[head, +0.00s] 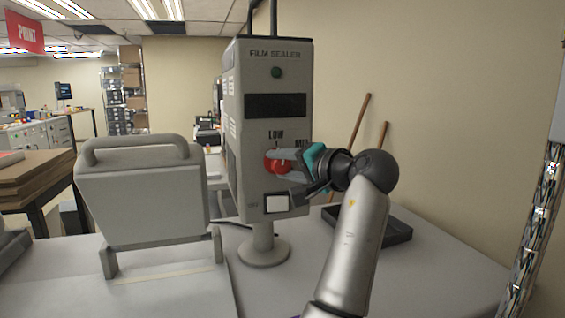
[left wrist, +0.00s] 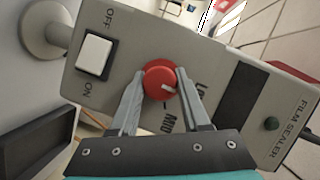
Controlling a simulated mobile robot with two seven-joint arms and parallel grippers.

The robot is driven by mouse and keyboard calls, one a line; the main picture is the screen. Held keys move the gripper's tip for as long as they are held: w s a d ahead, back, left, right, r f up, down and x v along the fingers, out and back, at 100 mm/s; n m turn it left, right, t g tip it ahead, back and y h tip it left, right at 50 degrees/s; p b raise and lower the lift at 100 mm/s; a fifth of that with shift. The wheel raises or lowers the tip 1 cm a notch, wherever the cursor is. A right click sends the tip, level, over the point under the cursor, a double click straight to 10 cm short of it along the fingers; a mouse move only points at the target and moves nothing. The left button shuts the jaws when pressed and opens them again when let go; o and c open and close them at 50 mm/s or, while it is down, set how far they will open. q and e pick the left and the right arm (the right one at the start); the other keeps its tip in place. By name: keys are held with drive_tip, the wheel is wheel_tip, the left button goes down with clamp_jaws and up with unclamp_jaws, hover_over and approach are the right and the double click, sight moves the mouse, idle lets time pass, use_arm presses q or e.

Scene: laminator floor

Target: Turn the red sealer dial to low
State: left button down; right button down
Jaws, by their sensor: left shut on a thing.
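The film sealer (head: 240,120) is a grey upright box on a round foot. Its red dial (left wrist: 158,80) is on the front panel, between the dark display window and the white switch; it also shows in the head view (head: 272,167). My left gripper (head: 281,166) is shut on the dial, one finger on each side, as the left wrist view (left wrist: 160,76) shows. The dial's white mark points roughly towards the LOW label (head: 275,135), which a finger partly hides in the wrist view. The MID label is partly covered in the head view. My right gripper is not in view.
A white ON/OFF switch (head: 277,204) sits just below the dial. A grey handled machine (head: 140,195) stands left of the sealer. A black tray (head: 397,231) lies behind right, with wooden rods (head: 350,135) against the wall. The right front tabletop (head: 440,275) is clear.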

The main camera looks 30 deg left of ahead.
use_arm(q)
drive_tip(key=shift+n, duration=0.4)
drive_tip(key=shift+f, duration=0.1)
drive_tip(key=shift+c, duration=1.9)
unclamp_jaws()
drive_tip(key=b+v, duration=0.1)
drive_tip(key=v, duration=1.4)
drive_tip(key=shift+s+r, duration=0.2)
drive_tip(key=shift+w, duration=0.1)
